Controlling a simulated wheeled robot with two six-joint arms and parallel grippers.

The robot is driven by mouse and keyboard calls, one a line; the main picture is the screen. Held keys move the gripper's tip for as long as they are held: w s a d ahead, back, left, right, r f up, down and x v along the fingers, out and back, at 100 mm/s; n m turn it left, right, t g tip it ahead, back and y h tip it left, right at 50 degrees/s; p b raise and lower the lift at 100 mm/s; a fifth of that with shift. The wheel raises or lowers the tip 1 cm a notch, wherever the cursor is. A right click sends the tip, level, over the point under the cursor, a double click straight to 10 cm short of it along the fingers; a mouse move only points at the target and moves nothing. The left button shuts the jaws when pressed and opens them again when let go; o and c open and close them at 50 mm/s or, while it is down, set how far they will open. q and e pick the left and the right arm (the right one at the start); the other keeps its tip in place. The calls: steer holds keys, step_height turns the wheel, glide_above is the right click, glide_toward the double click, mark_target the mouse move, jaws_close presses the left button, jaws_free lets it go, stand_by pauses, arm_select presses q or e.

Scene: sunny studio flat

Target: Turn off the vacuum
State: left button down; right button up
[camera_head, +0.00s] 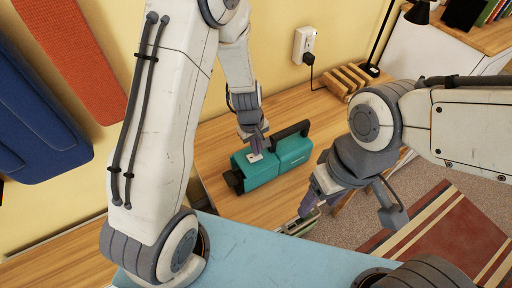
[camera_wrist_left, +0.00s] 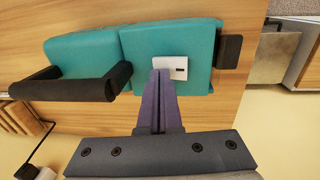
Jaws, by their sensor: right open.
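The vacuum (camera_head: 292,153) is a teal handheld body with a black handle, lying on the wooden surface. It also shows in the left wrist view (camera_wrist_left: 150,38). A small white switch plate (camera_wrist_left: 172,64) with a dark slot sits on its top face. My left gripper (camera_head: 256,149) is shut and empty, pointing down at this plate. In the left wrist view its purple fingers (camera_wrist_left: 162,73) lie together, with their tips at the plate's edge; I cannot tell whether they touch. My right gripper (camera_head: 312,200) is open, in front of the vacuum, its fingers partly hidden.
A wooden slatted rack (camera_head: 352,80) stands behind the vacuum, right of a wall socket (camera_head: 304,45) with a black plug. A striped rug (camera_head: 440,235) lies on the floor at the right.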

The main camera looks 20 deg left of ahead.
mark_target(253, 155)
arm_select(q)
steer(key=shift+s+a+f, duration=0.1)
steer(key=shift+s+f, duration=0.1)
steer(key=shift+f, duration=0.05)
steer(key=shift+s+a, duration=0.1)
steer(key=shift+s+a+r+b, duration=0.1)
steer(key=shift+s+a+b, duration=0.25)
steer(key=shift+s+a, duration=0.05)
steer(key=shift+r, duration=0.15)
steer(key=r+p, duration=0.4)
steer(key=shift+w+d+r+p, duration=0.15)
steer(key=shift+w+r+p, duration=0.1)
steer(key=shift+p, duration=0.1)
step_height(253, 155, up, 9)
steer(key=shift+w+d+r+p, duration=0.2)
steer(key=shift+w+d+p, duration=0.1)
steer(key=shift+w+d, duration=0.15)
